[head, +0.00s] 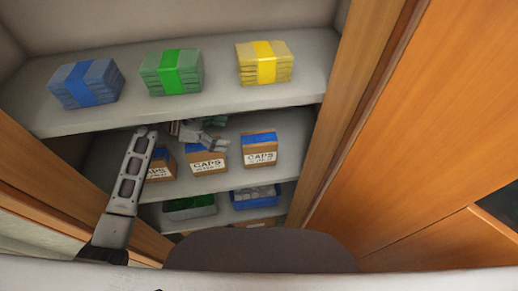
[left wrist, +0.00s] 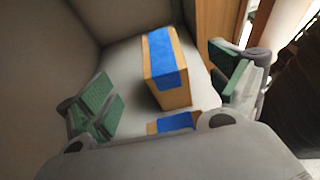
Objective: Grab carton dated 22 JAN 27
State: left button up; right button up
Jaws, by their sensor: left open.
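Three brown cartons with blue tops and white CAPS labels stand on the middle shelf in the head view: the left carton (head: 160,166), the middle carton (head: 206,164) and the right carton (head: 260,150). The date print is too small to read. My left gripper (head: 216,134) is open and empty, above and close to the middle carton, partly covering it. In the left wrist view, one carton (left wrist: 168,70) stands ahead, between the directions of the spread green-padded fingers (left wrist: 165,88). Part of another carton (left wrist: 174,123) shows nearer, below. My right gripper is not in view.
The top shelf (head: 210,103) overhangs the cartons and bears blue (head: 86,84), green (head: 172,72) and yellow (head: 265,63) bundles. Below are a green-filled bin (head: 190,206) and a blue bin (head: 256,197). Wooden cabinet sides (head: 345,110) bound the space.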

pick_arm(q)
send_near(263, 138)
jog(key=shift+x, duration=1.95)
jog(key=shift+f, duration=0.2)
jog(key=shift+r+p+x, duration=0.15)
jog(key=shift+p+x, duration=0.05)
jog(key=shift+x, duration=0.5)
jog(key=shift+r+p+x, duration=0.15)
jog(key=shift+p+x, duration=0.05)
jog(key=shift+x, duration=1.7)
jog(key=shift+f, duration=0.1)
jog(key=c, duration=1.7)
jog(key=shift+c, duration=0.2)
